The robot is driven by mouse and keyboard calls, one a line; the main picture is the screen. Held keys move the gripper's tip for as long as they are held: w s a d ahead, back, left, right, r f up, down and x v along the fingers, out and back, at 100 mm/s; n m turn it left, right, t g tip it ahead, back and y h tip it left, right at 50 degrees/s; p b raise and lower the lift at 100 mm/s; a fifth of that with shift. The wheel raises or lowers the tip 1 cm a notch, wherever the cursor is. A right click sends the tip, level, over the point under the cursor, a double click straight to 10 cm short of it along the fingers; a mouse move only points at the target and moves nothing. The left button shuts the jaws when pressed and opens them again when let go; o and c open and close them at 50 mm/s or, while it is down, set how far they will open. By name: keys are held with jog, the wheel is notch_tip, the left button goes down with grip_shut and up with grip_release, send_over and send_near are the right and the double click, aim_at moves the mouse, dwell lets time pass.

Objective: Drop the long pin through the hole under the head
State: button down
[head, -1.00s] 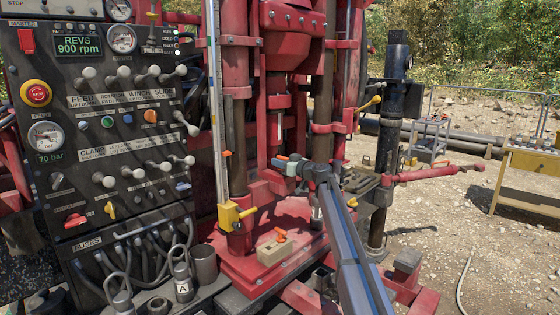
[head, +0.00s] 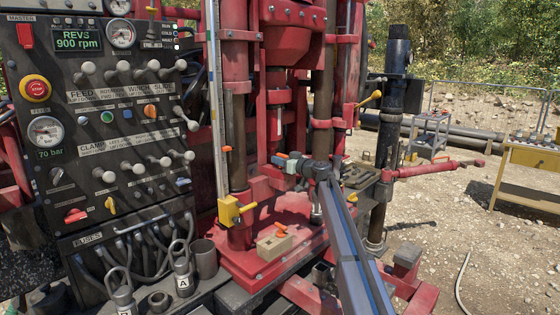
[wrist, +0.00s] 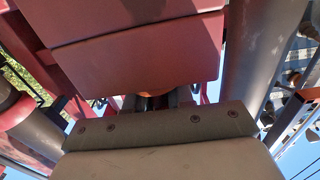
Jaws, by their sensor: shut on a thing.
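My gripper (head: 292,164) reaches in from the right, beside the red column of the rig and under the red head (head: 292,42). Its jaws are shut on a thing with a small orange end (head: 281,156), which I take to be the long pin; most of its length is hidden. In the wrist view the jaws (wrist: 150,102) point up beneath the head's red underside (wrist: 140,48), with a little orange-brown between them (wrist: 148,93). The hole under the head cannot be made out.
The control panel (head: 140,135) with levers stands at the left. Dark vertical posts (head: 323,110) flank the head closely. A yellow table (head: 530,170) stands far right on open gravel.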

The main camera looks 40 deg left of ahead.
jog(key=shift+f, duration=0.5)
dwell(0.3)
jog(key=c, duration=0.9)
grip_release()
jog(key=d, duration=1.3)
jog(key=shift+d, duration=0.4)
jog(key=shift+f, duration=0.1)
